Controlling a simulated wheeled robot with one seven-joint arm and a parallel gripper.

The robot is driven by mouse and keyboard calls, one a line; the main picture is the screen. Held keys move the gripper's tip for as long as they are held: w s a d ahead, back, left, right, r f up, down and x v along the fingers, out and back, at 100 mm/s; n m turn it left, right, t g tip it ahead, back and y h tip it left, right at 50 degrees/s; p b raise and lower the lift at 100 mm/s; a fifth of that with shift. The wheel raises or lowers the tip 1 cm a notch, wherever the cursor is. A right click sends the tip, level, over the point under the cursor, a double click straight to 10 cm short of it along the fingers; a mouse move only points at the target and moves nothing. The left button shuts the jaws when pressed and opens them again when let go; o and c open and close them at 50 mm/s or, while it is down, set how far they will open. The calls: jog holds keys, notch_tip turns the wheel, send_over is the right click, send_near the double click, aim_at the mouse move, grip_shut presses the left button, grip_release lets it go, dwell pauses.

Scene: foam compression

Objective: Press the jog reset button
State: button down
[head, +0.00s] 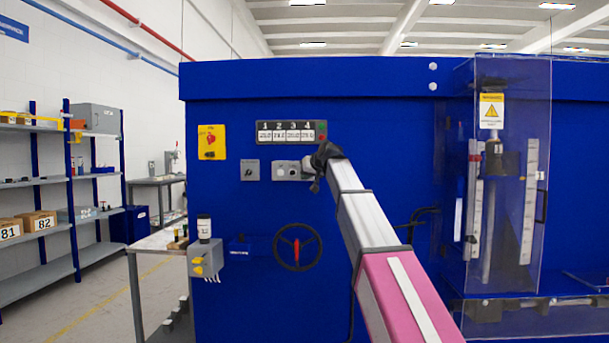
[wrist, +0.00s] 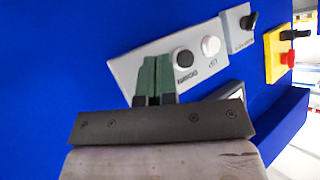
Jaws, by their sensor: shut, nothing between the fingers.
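A grey button panel (head: 287,171) is on the blue machine front, below the counter box. In the wrist view the panel (wrist: 165,65) carries a black button (wrist: 182,59) and a white button (wrist: 210,45); their labels are too small to read, so I cannot tell which is the jog reset. My gripper (head: 309,167) is at the panel's right end. In the wrist view its green fingers (wrist: 153,72) are together and empty, over the end of the panel beside the black button. They hide that part of the panel, and I cannot tell whether they touch it.
The counter box (head: 287,132) numbered 1 to 4 has a red button (head: 322,138) at its right. A knob plate (head: 250,170), a yellow switch (head: 212,142) and a handwheel (head: 297,247) are nearby. A clear guard (head: 515,200) stands at the right.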

jog(key=shift+w, duration=0.2)
dwell(0.5)
jog(key=shift+w, duration=0.25)
jog(key=shift+s, duration=0.6)
jog(key=s, duration=0.5)
jog(key=shift+s+a, duration=0.1)
jog(key=shift+s, duration=0.25)
dwell(0.4)
dwell(0.4)
